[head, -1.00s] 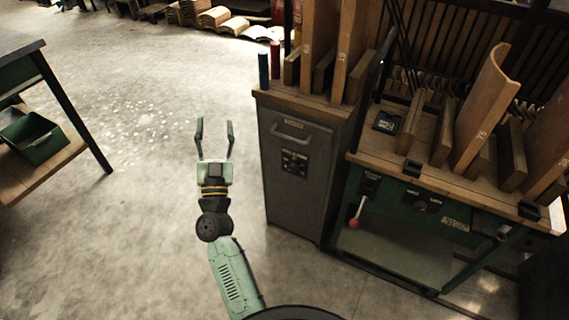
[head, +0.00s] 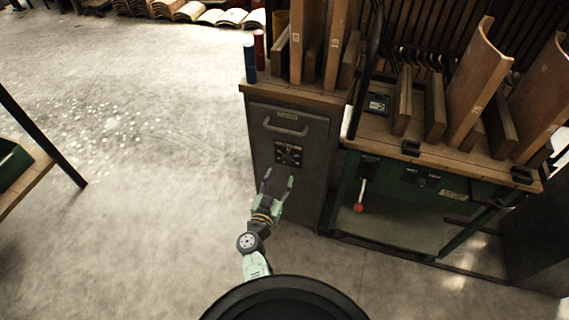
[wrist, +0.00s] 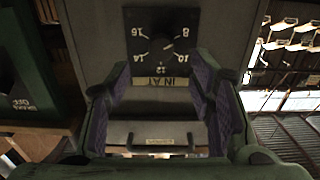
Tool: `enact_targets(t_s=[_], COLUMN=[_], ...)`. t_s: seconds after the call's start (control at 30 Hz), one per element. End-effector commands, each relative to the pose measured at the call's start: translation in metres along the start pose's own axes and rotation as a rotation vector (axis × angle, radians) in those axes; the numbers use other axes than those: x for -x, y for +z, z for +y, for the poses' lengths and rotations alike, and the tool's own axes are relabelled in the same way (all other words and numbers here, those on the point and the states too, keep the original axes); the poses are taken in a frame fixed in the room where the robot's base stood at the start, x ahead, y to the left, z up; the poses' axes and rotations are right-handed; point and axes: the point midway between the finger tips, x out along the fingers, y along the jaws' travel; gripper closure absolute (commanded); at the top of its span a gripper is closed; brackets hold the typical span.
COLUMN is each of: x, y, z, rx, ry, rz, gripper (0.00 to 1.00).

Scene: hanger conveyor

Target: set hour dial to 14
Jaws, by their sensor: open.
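The hour dial (head: 288,153) is a black square plate on the front of a grey cabinet (head: 312,190), below its handle. In the wrist view the dial (wrist: 160,36) is at top centre, with the numbers 8, 10, 12, 14 and 16 around a dark knob (wrist: 160,42). A pale mark on the knob seems to point toward the 8 and 10 side; the exact setting is hard to tell. A label reading "IN AT" shows upside down beside the dial. My gripper (head: 279,178) is open and empty in front of the cabinet, just below the dial in the head view, apart from it.
The cabinet handle (head: 285,127) is above the dial. A green bench (head: 400,200) with a red-knobbed lever (head: 359,207) stands right of the cabinet. Wooden pieces and a blue cylinder (head: 249,62) stand on top. Open floor lies to the left.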

Motion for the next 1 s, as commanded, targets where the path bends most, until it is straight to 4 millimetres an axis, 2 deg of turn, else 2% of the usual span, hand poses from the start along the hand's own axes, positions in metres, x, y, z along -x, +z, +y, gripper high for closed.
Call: enact_targets(t_s=[0.03, 0.2, 0.4, 0.77, 1.0], x=[-0.011, -0.043, -0.066, -0.072, -0.071], y=[-0.001, -0.001, 0.000, -0.001, -0.001], z=[-0.001, -0.001, -0.002, -0.001, -0.001], rx=[-0.001, -0.002, -0.002, -0.002, -0.002], ry=[0.000, -0.001, -0.002, -0.002, -0.002], rz=[0.002, 0.001, 0.001, 0.001, 0.001], gripper=[0.51, 0.51, 0.51, 0.51, 0.66])
